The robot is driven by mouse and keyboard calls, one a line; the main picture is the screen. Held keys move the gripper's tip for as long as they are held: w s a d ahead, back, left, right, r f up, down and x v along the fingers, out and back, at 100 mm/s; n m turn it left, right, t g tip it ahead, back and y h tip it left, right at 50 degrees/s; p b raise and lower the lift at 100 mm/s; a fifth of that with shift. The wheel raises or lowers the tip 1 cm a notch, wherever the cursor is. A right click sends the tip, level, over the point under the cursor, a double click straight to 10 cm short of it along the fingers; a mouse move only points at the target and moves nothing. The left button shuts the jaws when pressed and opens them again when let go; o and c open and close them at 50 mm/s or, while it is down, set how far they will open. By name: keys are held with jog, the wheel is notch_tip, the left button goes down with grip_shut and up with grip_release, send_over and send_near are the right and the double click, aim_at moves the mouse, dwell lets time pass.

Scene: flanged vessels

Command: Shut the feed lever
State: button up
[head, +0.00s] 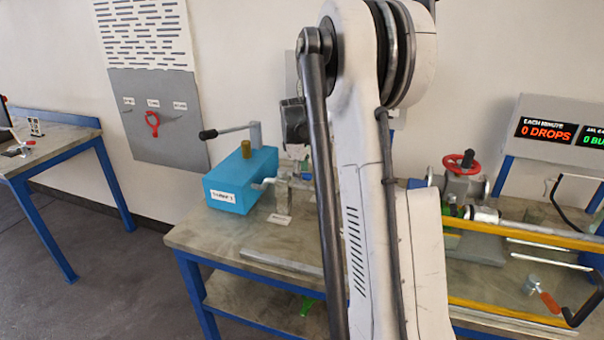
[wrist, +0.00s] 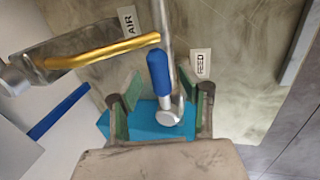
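The feed lever (wrist: 158,74) has a blue sleeve and a metal end. It shows in the wrist view beside the white FEED label (wrist: 201,64), near a thin metal pipe. My gripper (wrist: 163,92) is open, with one green-padded finger to the left of the lever and one to the right. Gaps show on both sides, so neither finger visibly touches it. In the head view a small blue handle (head: 306,173) shows by the metal fittings, right of the blue pump box. My arm hides much of that area, and I cannot make out the fingers there.
The blue pump box (head: 240,182) with its long handle (head: 222,131) stands close on the left. A yellow bar (wrist: 105,48) lies near the AIR label (wrist: 128,21). A red-wheeled valve (head: 462,180) and a drops display (head: 547,130) are at the right.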

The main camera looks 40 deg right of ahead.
jog(key=shift+f, duration=0.25)
grip_shut()
